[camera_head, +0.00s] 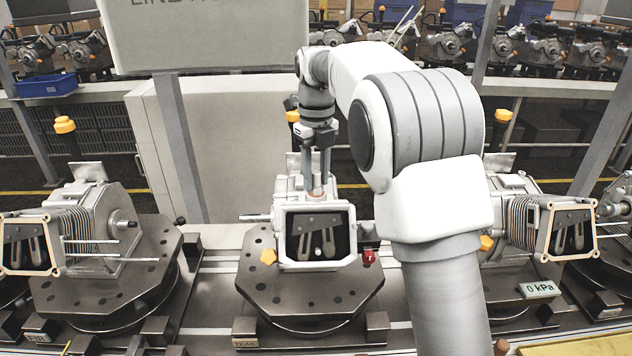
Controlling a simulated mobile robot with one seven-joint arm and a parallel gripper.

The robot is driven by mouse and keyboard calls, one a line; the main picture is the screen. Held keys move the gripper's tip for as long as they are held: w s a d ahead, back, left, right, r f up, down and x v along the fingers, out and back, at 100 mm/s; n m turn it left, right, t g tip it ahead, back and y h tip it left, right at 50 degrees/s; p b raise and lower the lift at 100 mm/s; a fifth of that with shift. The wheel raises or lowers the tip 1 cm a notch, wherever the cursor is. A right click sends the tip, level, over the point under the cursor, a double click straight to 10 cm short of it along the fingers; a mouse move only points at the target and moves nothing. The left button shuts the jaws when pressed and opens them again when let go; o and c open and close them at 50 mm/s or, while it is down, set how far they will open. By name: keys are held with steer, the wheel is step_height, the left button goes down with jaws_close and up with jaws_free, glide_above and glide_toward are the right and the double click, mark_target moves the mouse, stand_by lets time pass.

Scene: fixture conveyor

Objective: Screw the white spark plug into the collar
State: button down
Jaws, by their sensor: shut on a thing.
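My gripper (316,185) points straight down over the middle engine block (285,252), its two dark fingers close together near the top of the block. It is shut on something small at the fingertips. I take this to be the white spark plug, but the fingers and the small size hide its shape. An orange-tan ring shows at the top of the block just under the fingertips, perhaps the collar (317,197). I cannot tell how deep the plug sits in it.
The middle block stands on a dark round-holed fixture plate (345,292) on the conveyor. Similar blocks on plates stand at left (85,235) and right (545,225). A grey sign panel (210,40) stands behind.

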mark_target(316, 172)
steer(key=m+p, duration=0.1)
steer(key=m, duration=0.1)
steer(key=shift+r+m, duration=0.1)
steer(key=shift+m, duration=0.3)
steer(key=shift+m+p, duration=0.5)
steer(key=shift+p, duration=0.15)
steer(key=shift+s+f+m+p, duration=0.15)
steer(key=shift+m+p, duration=0.35)
steer(key=shift+p, duration=0.55)
steer(key=shift+c, duration=2.2)
jaws_free()
steer(key=shift+f, duration=0.15)
step_height(316, 172, up, 18)
steer(key=p, duration=0.2)
steer(key=shift+w+f, duration=0.2)
steer(key=shift+f, duration=0.05)
